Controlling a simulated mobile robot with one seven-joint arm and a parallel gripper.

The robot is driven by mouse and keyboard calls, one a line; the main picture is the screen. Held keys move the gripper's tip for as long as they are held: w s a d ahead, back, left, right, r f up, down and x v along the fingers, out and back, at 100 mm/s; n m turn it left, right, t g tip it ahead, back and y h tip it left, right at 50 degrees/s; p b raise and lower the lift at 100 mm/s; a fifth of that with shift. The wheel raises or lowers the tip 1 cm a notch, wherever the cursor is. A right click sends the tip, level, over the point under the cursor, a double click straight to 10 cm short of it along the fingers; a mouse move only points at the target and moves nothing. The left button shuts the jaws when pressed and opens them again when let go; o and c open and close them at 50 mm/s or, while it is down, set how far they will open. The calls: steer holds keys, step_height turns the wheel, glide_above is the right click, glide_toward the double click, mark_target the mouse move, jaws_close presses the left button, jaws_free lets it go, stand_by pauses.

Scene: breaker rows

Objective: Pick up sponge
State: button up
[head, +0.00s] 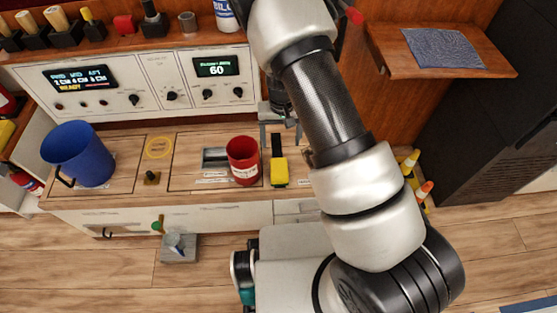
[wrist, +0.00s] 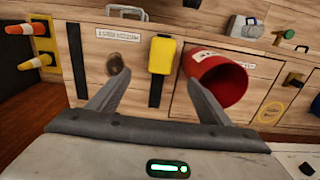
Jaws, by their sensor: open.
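A yellow block (head: 280,174) with a black strip beside it lies on the wooden counter, and it also shows in the wrist view (wrist: 162,55). It is the thing here that looks most like a sponge, but I cannot be sure of its material. My gripper (head: 281,132) is open and empty behind the block in the head view. In the wrist view the fingers of my gripper (wrist: 157,78) point toward the block, which appears between them and apart from them.
A red cup (head: 243,160) stands close beside the yellow block, leaving little room there. A blue bucket (head: 78,154) stands farther left. A control panel (head: 140,84) rises behind the counter. A dark round object (wrist: 118,64) sits on the block's other side in the wrist view.

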mark_target(279, 168)
step_height(279, 168, down, 13)
steer(key=b, duration=0.3)
steer(key=shift+s+a+f+b, duration=0.15)
steer(key=shift+f+b, duration=0.35)
steer(key=shift+f, duration=0.85)
steer(key=shift+a+f+b, duration=0.1)
steer(key=shift+f+b, duration=0.4)
steer(key=shift+f, duration=0.8)
steer(key=shift+c, duration=0.5)
steer(key=c, duration=1)
